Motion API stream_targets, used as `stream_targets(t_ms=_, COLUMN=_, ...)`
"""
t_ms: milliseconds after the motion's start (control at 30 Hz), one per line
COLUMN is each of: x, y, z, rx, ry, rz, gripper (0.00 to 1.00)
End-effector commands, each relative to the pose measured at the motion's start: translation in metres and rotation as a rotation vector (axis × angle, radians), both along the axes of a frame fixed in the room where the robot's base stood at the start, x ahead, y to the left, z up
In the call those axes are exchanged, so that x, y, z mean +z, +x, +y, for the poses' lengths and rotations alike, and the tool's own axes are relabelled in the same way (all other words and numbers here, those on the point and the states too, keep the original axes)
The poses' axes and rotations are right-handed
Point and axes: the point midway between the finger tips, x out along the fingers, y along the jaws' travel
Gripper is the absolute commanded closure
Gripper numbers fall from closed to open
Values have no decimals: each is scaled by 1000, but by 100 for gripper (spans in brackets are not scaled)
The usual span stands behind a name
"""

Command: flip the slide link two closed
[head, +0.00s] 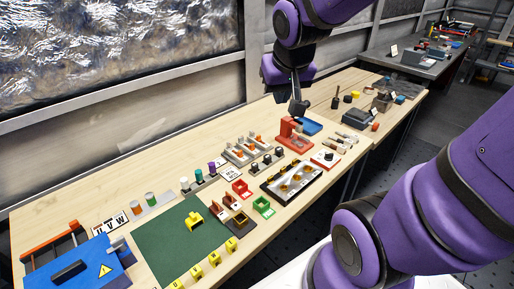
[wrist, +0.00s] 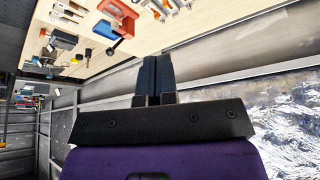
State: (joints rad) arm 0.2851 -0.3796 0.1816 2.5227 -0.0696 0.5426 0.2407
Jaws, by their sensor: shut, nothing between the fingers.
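My gripper (head: 298,108) is shut and empty, in the air above the back of the bench, above and beside a red fixture (head: 294,140). Its two dark fingers are together in the wrist view (wrist: 156,80), touching nothing. A grey rack with orange pieces (head: 246,149) lies on the bench, left of the red fixture. Small pale and dark lever-like parts (head: 346,140) lie right of the red fixture. I cannot tell which part is slide link two, or whether it is open or closed; the labels are too small to read.
A green mat (head: 178,243), yellow pieces and a blue box (head: 86,268) fill the near left. Bare wood (head: 140,170) shows along the back left.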

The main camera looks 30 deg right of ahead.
Motion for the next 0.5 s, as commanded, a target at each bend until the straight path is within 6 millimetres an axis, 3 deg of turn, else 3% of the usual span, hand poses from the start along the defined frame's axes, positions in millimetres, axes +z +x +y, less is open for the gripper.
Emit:
stream_targets(t_ms=200, x=-39, y=34, z=-21, rx=-94, ry=36, rz=0, gripper=100)
stream_targets(t_ms=500, x=-96, y=69, z=-49, rx=-214, ry=126, rz=-23, gripper=100)
